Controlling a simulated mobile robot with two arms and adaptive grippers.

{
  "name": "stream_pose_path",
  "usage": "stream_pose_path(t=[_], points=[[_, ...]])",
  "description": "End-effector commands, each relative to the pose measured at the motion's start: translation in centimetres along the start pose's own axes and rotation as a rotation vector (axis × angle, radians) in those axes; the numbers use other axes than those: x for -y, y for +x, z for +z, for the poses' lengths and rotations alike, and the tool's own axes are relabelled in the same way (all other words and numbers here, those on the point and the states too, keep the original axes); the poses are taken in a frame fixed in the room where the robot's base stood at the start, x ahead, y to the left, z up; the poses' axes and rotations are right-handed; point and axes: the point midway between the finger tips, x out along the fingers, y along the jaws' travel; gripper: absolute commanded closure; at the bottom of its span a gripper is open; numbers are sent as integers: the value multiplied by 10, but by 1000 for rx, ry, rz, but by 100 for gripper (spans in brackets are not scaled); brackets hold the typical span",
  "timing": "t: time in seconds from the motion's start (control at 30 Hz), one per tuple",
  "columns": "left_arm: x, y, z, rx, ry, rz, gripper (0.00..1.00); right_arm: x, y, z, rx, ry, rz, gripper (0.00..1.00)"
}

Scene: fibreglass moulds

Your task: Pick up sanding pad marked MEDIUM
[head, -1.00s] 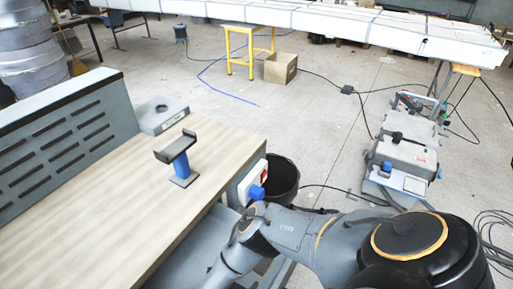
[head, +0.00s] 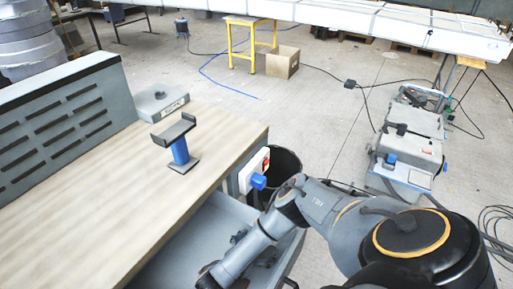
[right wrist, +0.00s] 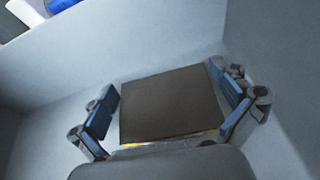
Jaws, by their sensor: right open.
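In the right wrist view a dark brown, flat, square pad (right wrist: 172,105) lies inside a grey-walled tray, with a thin yellowish strip along its near edge. No marking is readable on it, so I cannot tell its grade. My right gripper (right wrist: 168,102) is open, with one blue-padded finger on each side of the pad. I cannot tell whether the fingers touch it. In the head view my right arm reaches down over the grey tray (head: 196,232) beside the bench, and the pad cannot be made out there. My left gripper is not in view.
The wooden bench (head: 110,160) carries a blue stand with a dark cradle (head: 180,150) and a grey box (head: 160,102). A black bin (head: 285,170) stands by the bench end. The tray's grey wall (right wrist: 120,45) rises close beside my right gripper.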

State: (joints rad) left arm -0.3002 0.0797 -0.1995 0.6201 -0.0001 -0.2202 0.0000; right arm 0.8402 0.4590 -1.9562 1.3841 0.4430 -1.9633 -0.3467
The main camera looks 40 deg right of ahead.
Motion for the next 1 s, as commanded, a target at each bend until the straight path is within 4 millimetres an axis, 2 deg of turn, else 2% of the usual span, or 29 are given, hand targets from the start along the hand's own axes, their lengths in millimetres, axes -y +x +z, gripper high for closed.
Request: stream_pose_path(t=[0.07, 0.17, 0.2, 0.23, 0.57, 0.73, 1.0], points=[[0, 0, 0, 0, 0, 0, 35, 0, 0, 0, 0, 0, 0, 0], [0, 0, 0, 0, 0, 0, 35, 0, 0, 0, 0, 0, 0, 16], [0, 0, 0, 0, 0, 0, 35, 0, 0, 0, 0, 0, 0, 24], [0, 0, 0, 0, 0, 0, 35, 0, 0, 0, 0, 0, 0, 28], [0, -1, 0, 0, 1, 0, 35, 0, -2, 3, 0, 0, 0, 28], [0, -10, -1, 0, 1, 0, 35, 0, -11, 26, -1, 1, 0, 28], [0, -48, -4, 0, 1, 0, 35, -1, -31, 72, 1, 0, 2, 28]])
